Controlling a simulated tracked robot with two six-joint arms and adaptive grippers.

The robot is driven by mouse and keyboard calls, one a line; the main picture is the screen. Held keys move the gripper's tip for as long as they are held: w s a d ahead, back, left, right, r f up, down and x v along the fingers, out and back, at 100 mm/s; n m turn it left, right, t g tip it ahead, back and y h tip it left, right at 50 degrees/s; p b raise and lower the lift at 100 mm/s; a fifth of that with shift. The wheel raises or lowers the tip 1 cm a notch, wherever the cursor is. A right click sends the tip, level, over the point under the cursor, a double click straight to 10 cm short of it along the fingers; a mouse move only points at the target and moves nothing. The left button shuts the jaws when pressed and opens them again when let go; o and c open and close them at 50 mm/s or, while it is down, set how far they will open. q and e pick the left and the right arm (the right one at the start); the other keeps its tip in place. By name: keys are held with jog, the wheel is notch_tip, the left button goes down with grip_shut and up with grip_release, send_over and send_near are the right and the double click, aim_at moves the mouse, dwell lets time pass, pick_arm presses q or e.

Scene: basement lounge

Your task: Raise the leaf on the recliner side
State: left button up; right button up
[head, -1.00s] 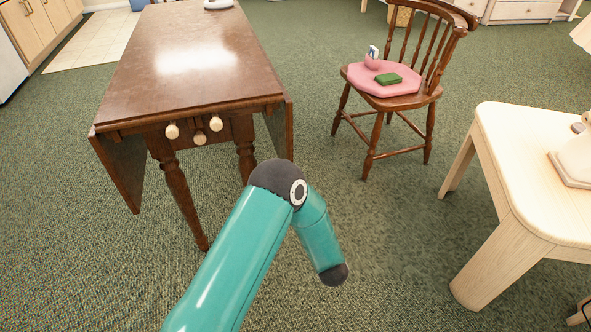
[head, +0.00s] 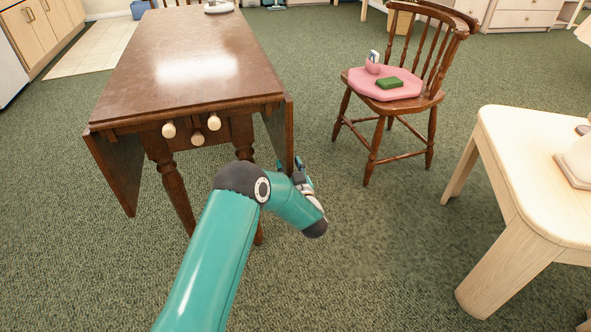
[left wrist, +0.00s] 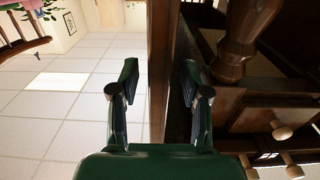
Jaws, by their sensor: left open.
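The drop-leaf table (head: 185,60) is dark polished wood. Its left leaf (head: 116,172) and right leaf (head: 280,128) both hang down. No recliner shows, so I cannot tell from the pictures which leaf is on its side. My left gripper (head: 304,176) is at the lower part of the right leaf, partly hidden behind my own arm. In the left wrist view, the open left gripper (left wrist: 159,85) points upward, with one finger on each side of the hanging leaf (left wrist: 159,50). I see no clear contact. My right gripper is not in view.
Wooden knobs (head: 169,130) stick out of the table's near end. A wooden chair (head: 408,104) with a pink cushion (head: 360,82), a cup and a green block stands to the right. A pale table (head: 535,150) is at the far right. Green carpet lies clear between them.

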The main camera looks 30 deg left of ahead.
pick_arm(q)
grip_shut()
